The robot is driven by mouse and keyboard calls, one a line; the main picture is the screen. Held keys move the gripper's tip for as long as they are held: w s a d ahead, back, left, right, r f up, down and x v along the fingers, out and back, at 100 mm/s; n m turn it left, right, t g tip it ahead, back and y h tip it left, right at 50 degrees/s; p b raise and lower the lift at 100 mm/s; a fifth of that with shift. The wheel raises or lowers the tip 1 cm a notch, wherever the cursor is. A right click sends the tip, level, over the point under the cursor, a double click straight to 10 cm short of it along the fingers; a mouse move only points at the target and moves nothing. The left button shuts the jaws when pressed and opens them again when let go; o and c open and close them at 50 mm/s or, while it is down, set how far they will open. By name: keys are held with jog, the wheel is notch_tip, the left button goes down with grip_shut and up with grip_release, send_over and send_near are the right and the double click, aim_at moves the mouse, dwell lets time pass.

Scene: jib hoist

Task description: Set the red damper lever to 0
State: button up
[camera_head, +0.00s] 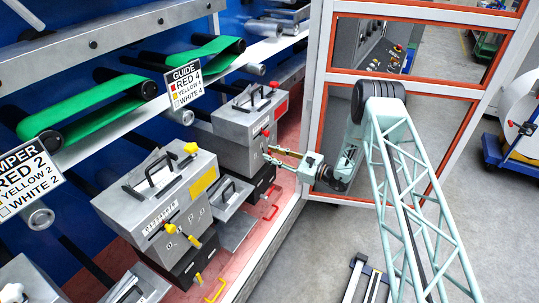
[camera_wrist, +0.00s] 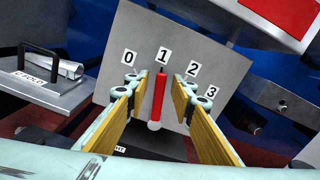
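The red lever (camera_wrist: 158,98) stands nearly upright on a grey panel (camera_wrist: 215,55) in the wrist view, its tip just under the label 1 (camera_wrist: 162,57). The label 0 (camera_wrist: 129,58) is left of it; 2 and 3 are to its right. My gripper (camera_wrist: 160,84) is open, with one yellow-padded finger on each side of the lever and gaps between. In the head view my gripper (camera_head: 267,154) reaches left to the front of the far grey box (camera_head: 228,124), which bears a red patch. Whether the fingers overlap the lever in depth is hard to tell.
A nearer grey box (camera_head: 140,205) has a yellow patch and yellow levers. Signs reading GUIDE (camera_head: 186,86) and DAMPER (camera_head: 25,180) hang by green belts. A grey tray (camera_wrist: 45,88) with a black handle is left of the panel. An orange-edged frame (camera_head: 318,100) stands right of the boxes.

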jog(key=shift+w+a, duration=0.2)
jog(key=shift+a, duration=0.25)
grip_shut()
